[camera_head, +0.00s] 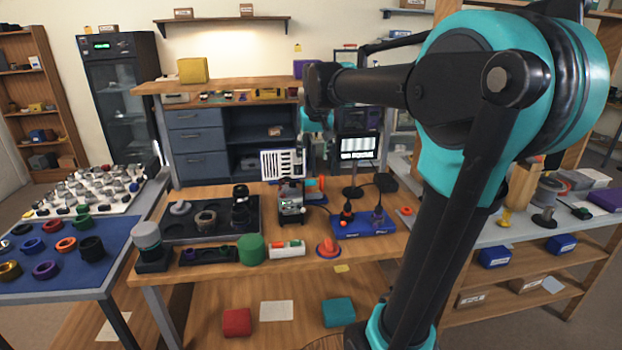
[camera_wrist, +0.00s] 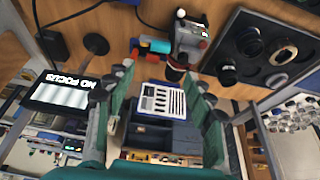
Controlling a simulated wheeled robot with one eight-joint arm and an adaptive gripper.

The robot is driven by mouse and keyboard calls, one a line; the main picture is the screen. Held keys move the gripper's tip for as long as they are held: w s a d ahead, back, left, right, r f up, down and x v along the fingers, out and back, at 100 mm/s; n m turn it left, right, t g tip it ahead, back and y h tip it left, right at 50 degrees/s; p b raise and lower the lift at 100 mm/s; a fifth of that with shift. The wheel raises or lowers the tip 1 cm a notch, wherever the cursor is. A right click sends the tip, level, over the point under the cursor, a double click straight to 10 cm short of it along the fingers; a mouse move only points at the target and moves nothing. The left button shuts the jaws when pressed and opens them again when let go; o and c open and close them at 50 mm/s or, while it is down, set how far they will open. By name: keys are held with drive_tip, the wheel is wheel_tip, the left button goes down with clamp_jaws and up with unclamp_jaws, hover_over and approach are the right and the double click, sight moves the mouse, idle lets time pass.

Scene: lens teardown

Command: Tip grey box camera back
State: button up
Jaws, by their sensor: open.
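The grey box camera (camera_head: 291,203) stands on the wooden bench between the black parts tray and the blue block, beside the white chart panel. In the wrist view, which is turned over, the grey box camera (camera_wrist: 189,40) shows near the top, with a dark round part at its near end. My gripper (camera_wrist: 160,74) is open, its two green fingers spread wide with nothing held between them. The camera lies beyond the fingertips, apart from them as far as I can tell. In the head view my fingers are hard to make out behind the arm.
The black tray (camera_head: 175,237) with round parts stands left of the camera. A white slotted chart panel (camera_head: 282,164) and a monitor (camera_head: 358,147) reading "NO FOCUS" (camera_wrist: 62,92) stand behind. A blue block (camera_head: 364,231) with tools is at right. A green cylinder (camera_head: 251,248) stands in front.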

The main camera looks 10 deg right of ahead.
sight(311, 181)
drive_tip(key=x, duration=1.1)
drive_tip(key=shift+w+f, duration=0.15)
drive_tip(key=shift+f, duration=0.15)
drive_tip(key=shift+c, duration=0.5)
clamp_jaws()
